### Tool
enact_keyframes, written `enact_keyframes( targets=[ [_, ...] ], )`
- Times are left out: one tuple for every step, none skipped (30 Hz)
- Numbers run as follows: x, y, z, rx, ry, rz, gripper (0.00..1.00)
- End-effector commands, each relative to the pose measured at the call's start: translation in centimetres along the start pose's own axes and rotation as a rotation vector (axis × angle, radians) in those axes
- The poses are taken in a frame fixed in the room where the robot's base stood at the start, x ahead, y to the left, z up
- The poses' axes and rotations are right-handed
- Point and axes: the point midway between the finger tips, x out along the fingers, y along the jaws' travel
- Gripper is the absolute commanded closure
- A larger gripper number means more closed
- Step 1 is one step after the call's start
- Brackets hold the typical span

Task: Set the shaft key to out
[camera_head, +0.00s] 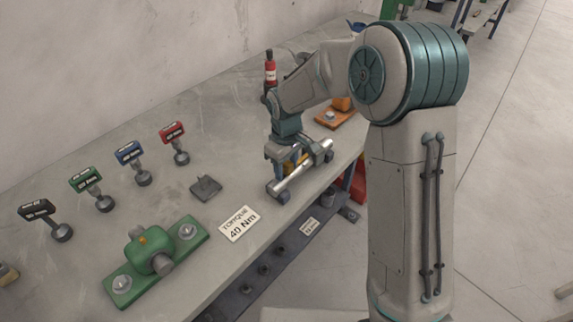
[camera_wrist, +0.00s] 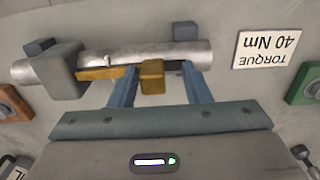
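A silver shaft (camera_head: 300,174) lies in dark grey holders near the table's front edge, under my gripper. In the wrist view the shaft (camera_wrist: 135,56) runs across the top, with a flat brass strip (camera_wrist: 98,73) along its near side and a brass block (camera_wrist: 152,76) at the strip's right end. I take the brass piece to be the shaft key. My gripper (camera_wrist: 160,90) has its two blue fingers apart, one on each side of the block, with gaps showing. In the head view my gripper (camera_head: 292,160) hides much of the brass.
A "TORQUE 40 Nm" card (camera_head: 239,224) lies beside the shaft. A green fixture (camera_head: 126,284), a small dark block (camera_head: 206,188) and several coloured-label tools stand to the left. A red bottle (camera_head: 270,73) and an orange base (camera_head: 335,118) are behind.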

Motion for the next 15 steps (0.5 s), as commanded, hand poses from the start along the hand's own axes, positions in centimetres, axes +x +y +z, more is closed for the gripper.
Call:
enact_keyframes(
  targets=[
    [0.0, 0.1, 0.0, 0.002, 0.001, 0.001, 0.56],
    [-0.1, 0.1, 0.0, 0.002, 0.001, 0.001, 0.56],
    [-0.3, 0.2, 0.0, 0.002, 0.002, 0.002, 0.56],
    [-0.5, 0.2, 0.0, 0.002, 0.002, 0.002, 0.56],
    [-0.8, 0.2, 0.0, 0.002, 0.002, 0.003, 0.56],
    [-1.2, 0.2, 0.0, 0.002, 0.003, 0.003, 0.56],
    [-1.7, 0.2, 0.0, 0.002, 0.004, 0.003, 0.56],
    [-2.2, 0.1, 0.0, 0.002, 0.004, 0.003, 0.56],
    [-3.0, 0.1, -0.1, 0.002, 0.005, 0.004, 0.56],
    [-3.6, 0.1, -0.1, 0.002, 0.005, 0.004, 0.56],
    [-4.4, 0.1, -0.1, 0.001, 0.006, 0.005, 0.56],
    [-5.3, 0.0, -0.1, 0.0, 0.006, 0.005, 0.56],
    [-6.0, 0.0, -0.1, -0.001, 0.006, 0.005, 0.56],
    [-6.8, 0.0, -0.2, -0.002, 0.006, 0.005, 0.56],
    [-7.7, -0.1, -0.1, -0.003, 0.005, 0.004, 0.56]
  ],
)
